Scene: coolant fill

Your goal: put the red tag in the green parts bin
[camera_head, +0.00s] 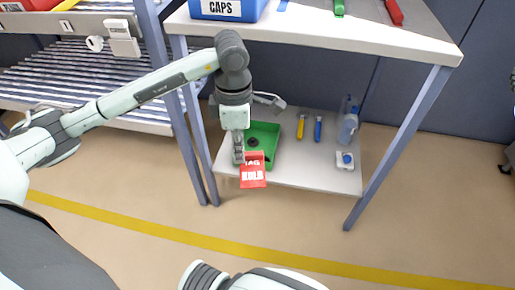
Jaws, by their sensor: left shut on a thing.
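The red tag (253,172) with white lettering hangs from my left gripper (239,158), which is shut on it. The tag is in front of the near edge of the green parts bin (265,129) in the picture and covers part of it. The bin stands on the lower shelf of the table, at its left side, with a dark round thing in it. My left arm comes in from the left and reaches down beside the bin's left side. My right gripper is not in view; part of an arm of mine shows at the bottom.
On the lower shelf (306,178) are a yellow-handled tool (301,127), a blue-handled tool (318,129), a clear bottle (348,126) and a white-and-blue item (345,160). The table top (310,34) overhangs above, holding a blue CAPS bin (228,8). Table legs stand on both sides.

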